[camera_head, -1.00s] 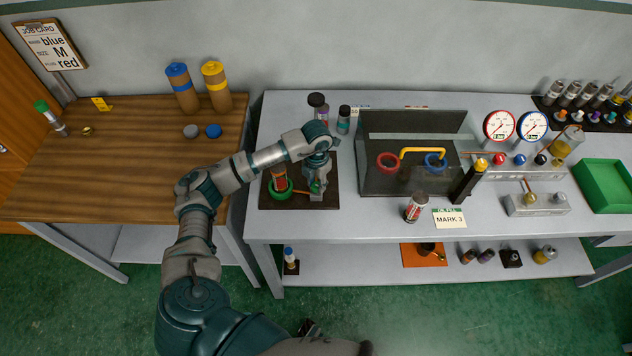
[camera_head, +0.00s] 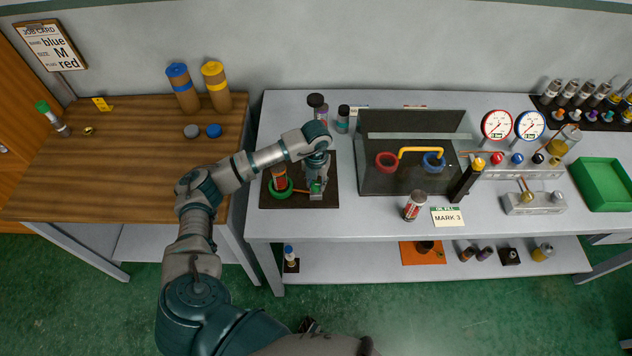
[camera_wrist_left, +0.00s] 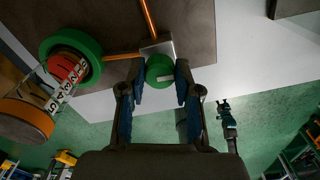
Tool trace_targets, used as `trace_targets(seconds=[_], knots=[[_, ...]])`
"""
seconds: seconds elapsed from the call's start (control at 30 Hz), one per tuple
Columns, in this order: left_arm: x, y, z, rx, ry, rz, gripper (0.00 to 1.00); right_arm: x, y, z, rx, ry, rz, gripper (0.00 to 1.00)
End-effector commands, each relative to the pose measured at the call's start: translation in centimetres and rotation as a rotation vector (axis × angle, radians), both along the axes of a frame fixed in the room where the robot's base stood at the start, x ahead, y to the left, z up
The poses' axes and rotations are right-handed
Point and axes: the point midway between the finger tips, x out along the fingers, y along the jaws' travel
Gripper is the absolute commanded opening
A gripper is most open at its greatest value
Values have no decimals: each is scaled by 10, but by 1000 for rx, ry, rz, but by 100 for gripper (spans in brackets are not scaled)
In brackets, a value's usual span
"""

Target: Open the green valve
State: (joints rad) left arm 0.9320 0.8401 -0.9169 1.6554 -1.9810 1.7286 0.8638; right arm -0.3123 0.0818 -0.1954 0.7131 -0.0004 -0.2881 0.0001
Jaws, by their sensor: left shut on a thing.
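The green valve knob (camera_wrist_left: 160,70) has a white pointer mark and sits on a small metal block with copper pipes. In the head view the green valve (camera_head: 316,187) is mostly hidden by my left gripper (camera_head: 317,184). In the left wrist view the fingers of my left gripper (camera_wrist_left: 160,88) are on both sides of the knob, shut on it from above. A dark gripper-like shape (camera_wrist_left: 228,112), seemingly my right gripper, hangs over the floor in the wrist view; its jaws are too small to judge.
A green ring (camera_wrist_left: 72,58) around a red cylinder stands beside the valve on the dark plate (camera_head: 326,165). A clear-fronted box with red and blue rings (camera_head: 386,162) stands to the right. Two dark bottles (camera_head: 318,106) stand behind my gripper.

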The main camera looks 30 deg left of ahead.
Motion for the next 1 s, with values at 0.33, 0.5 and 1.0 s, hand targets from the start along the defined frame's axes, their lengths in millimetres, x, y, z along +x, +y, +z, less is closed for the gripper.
trace_targets(seconds=[0.33,0.5,1.0], knots=[[3,1,3,0,-11,2,57,0,0,0,0,0,0,40],[1,1,2,1,-7,1,57,-1,0,0,1,1,0,40],[4,2,66,0,-9,1,57,-3,0,0,1,1,1,40]])
